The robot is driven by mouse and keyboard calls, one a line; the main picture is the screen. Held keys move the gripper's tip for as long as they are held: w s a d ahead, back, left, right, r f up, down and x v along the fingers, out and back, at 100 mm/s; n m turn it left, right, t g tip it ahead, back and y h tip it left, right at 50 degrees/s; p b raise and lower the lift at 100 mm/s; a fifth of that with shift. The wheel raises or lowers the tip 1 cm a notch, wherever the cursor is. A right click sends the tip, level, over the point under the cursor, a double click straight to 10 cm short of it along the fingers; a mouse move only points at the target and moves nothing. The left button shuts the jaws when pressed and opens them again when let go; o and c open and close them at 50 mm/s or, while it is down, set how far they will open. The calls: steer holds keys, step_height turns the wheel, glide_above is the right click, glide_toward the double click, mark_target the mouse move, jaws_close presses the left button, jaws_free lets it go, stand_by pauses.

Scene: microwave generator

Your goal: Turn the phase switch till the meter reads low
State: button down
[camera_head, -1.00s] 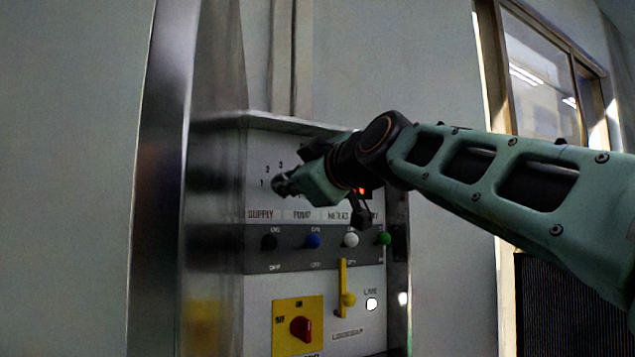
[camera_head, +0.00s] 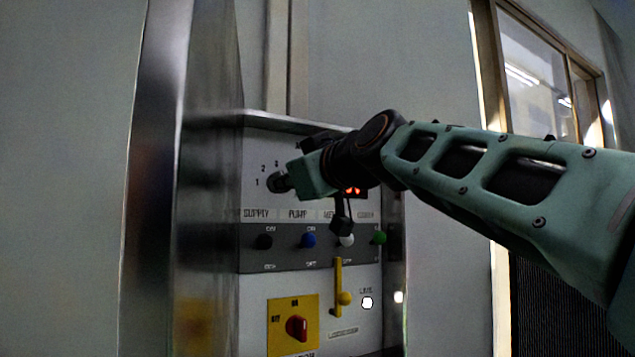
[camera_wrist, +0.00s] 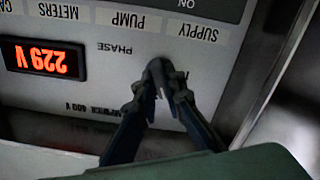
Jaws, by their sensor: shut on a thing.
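The phase switch is a dark knob at the upper left of the panel, by the numbers 1, 2 and 3. My gripper (camera_head: 280,183) is shut on it, and the fingers largely hide the knob and its pointer. In the wrist view the two dark fingertips (camera_wrist: 160,76) meet just beside the PHASE label. The meter (camera_wrist: 42,59) shows lit orange-red digits, seen upside down; they look like 229 V. In the head view the meter (camera_head: 353,191) shows only partly below my wrist, too small to read.
Below the knob is a grey strip with black (camera_head: 264,241), blue (camera_head: 308,240), white (camera_head: 346,240) and green (camera_head: 379,238) switches. Lower are a yellow lever (camera_head: 339,288) and a red rotary switch (camera_head: 297,327) on a yellow plate. A metal cabinet edge (camera_head: 155,180) stands left.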

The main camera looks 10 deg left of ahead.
steer(key=m, duration=0.4)
steer(key=shift+m, duration=0.4)
stand_by(0.4)
steer(key=c, duration=2)
jaws_free()
steer(key=v, duration=1.2)
